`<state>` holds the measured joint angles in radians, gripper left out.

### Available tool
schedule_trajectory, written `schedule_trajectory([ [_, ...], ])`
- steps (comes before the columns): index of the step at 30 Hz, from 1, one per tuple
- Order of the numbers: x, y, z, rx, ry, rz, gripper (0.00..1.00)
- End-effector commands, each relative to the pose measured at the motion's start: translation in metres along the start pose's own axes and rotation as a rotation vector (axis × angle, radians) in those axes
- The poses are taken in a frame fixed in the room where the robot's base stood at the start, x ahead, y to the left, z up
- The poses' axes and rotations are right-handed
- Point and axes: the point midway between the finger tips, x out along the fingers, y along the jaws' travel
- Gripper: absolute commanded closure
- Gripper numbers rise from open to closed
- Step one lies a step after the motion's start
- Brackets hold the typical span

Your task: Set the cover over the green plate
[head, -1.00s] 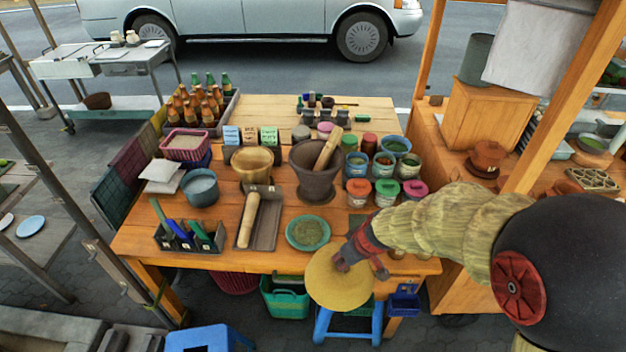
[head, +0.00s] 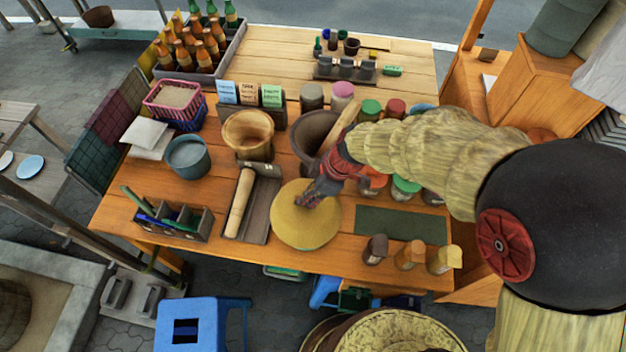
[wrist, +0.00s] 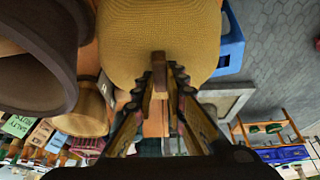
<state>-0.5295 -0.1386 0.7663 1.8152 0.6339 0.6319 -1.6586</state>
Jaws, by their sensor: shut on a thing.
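The cover is a round yellow woven disc (head: 300,232), seen from above in the head view, in front of the mortar and right of the grey tray. My gripper (head: 312,196) is shut on the cover's small handle at its middle. In the wrist view the cover (wrist: 160,28) fills the top centre and my gripper's fingers (wrist: 160,82) close around its wooden knob. The green plate is not visible now; the cover lies over the area where it was seen. I cannot tell whether the cover touches the plate or table.
The dark mortar (head: 311,135) with its pestle stands just behind the cover. A grey tray (head: 261,213) with a rolling pin (head: 240,203) lies close on the left. Small jars (head: 376,249) and a green mat (head: 401,224) are on the right. The table's front edge is near.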

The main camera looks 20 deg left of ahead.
Motion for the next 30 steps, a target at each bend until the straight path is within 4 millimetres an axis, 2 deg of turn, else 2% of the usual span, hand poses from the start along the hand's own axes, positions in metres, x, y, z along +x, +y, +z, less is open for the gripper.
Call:
schedule_trajectory([
  [8, 0.012, 0.0, 0.005, 0.0, 0.0, -0.001, 1.0],
  [30, 0.07, 0.001, 0.029, 0.001, 0.001, 0.002, 1.0],
])
